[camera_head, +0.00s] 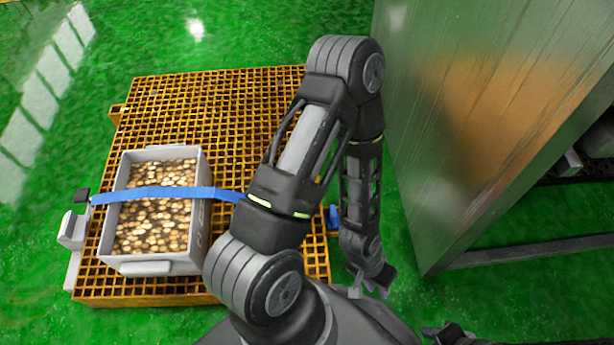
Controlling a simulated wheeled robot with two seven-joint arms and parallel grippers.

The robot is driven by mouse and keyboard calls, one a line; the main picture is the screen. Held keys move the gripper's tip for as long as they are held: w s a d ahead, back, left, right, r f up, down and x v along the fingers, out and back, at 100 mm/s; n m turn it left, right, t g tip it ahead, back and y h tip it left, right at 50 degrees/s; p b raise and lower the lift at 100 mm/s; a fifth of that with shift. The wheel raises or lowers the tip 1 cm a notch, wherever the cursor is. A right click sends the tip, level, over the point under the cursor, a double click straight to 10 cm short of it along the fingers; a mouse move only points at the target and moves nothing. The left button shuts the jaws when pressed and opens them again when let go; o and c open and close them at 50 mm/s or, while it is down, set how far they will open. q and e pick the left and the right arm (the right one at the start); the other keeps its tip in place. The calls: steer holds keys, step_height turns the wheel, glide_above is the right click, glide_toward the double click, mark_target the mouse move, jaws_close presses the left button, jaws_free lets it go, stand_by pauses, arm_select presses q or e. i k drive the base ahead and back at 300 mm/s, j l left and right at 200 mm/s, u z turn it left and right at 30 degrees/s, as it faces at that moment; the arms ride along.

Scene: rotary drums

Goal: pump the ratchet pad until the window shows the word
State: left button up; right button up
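A blue strap (160,193) runs across a grey crate (127,185) full of small gold-brown round pieces. At the strap's left end are a small black piece (82,195) and a pale grey fitting (72,229). I cannot tell whether either is the ratchet pad, and no window or word is readable. My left arm hides the strap's right part; a small blue part (333,216) shows beyond it. My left gripper (371,283) hangs right of the pallet, apart from the crate; its finger gap is unclear. My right gripper (450,333) shows only partly at the bottom edge.
The crate stands on an orange grid pallet (215,95) on a shiny green floor (250,30). A large metal panel (470,120) rises on the right, close to my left arm. A dark frame with a grey rail (530,250) lies behind it. The floor at left is clear.

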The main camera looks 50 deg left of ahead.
mark_target(82, 194)
steer(key=u, duration=0.9)
steer(key=k+j+u, duration=0.1)
steer(key=u, duration=1.3)
steer(key=j+u, duration=0.15)
steer(key=u, duration=0.75)
steer(key=i+j+z, duration=0.15)
steer(key=j, duration=0.25)
steer(key=i+j+z, duration=0.2)
steer(key=j, duration=0.2)
steer(key=i+j+z, duration=0.15)
steer(key=j, duration=0.25)
steer(key=i+j+z, duration=0.15)
steer(key=j, duration=0.3)
steer(key=i+j+z, duration=0.15)
steer(key=j, duration=0.3)
steer(key=j+z, duration=0.2)
steer(key=j, duration=0.25)
steer(key=i+j, duration=0.05)
